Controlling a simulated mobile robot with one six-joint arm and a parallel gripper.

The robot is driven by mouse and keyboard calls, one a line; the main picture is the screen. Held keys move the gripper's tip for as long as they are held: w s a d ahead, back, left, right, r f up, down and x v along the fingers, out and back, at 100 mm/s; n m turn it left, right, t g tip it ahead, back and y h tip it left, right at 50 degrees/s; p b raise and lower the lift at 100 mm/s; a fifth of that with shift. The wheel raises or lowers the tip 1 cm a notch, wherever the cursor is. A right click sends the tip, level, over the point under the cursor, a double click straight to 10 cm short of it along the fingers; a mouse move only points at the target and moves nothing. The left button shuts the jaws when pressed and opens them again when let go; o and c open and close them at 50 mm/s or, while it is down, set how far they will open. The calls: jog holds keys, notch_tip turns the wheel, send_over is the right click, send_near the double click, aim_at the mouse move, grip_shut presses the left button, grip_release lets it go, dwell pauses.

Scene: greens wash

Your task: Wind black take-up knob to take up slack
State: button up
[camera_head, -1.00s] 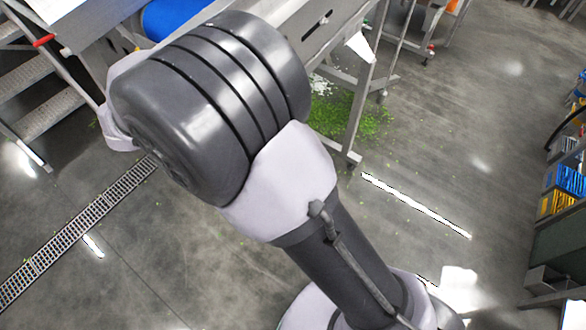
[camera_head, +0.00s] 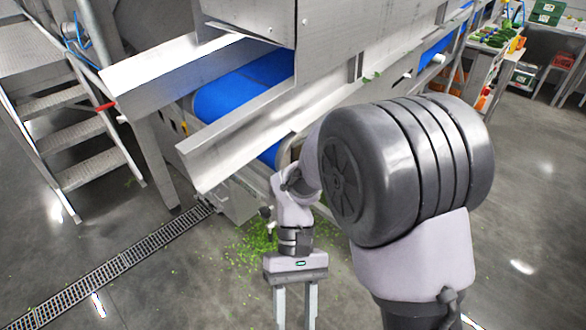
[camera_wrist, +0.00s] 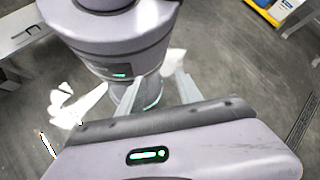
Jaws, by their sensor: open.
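I cannot make out the black take-up knob for certain in either view. The conveyor's blue belt (camera_head: 240,92) runs between metal side rails, and my arm hides part of its near end. My gripper (camera_head: 296,318) is open and empty in front of the conveyor end, with its two grey fingers apart and pointing toward the bottom of the head view. In the wrist view my gripper (camera_wrist: 158,92) shows its spread fingers with nothing held between them, and my own body behind them.
A metal staircase (camera_head: 95,165) stands at the left. A floor drain grate (camera_head: 120,262) runs diagonally across the floor. Green leaf scraps (camera_head: 258,250) lie under the conveyor end. A table with greens (camera_head: 495,38) is at the back right. Floor at the right is open.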

jog(key=a+m+g+y+p, duration=0.1)
jog(key=a+m+g+y, duration=0.2)
jog(key=a+m+y, duration=0.4)
jog(key=m+t+y+p, duration=0.3)
jog(key=m+t+y, duration=0.4)
jog(key=m+t, duration=1.7)
send_near(264, 215)
jog(key=b+x, duration=0.1)
jog(key=x, duration=0.2)
jog(key=f+b+x, duration=0.1)
jog(key=x, duration=0.3)
jog(key=w+f+b+x, duration=0.1)
jog(key=b+x, duration=0.1)
jog(key=x, duration=0.2)
jog(key=shift+d, duration=0.25)
grip_shut()
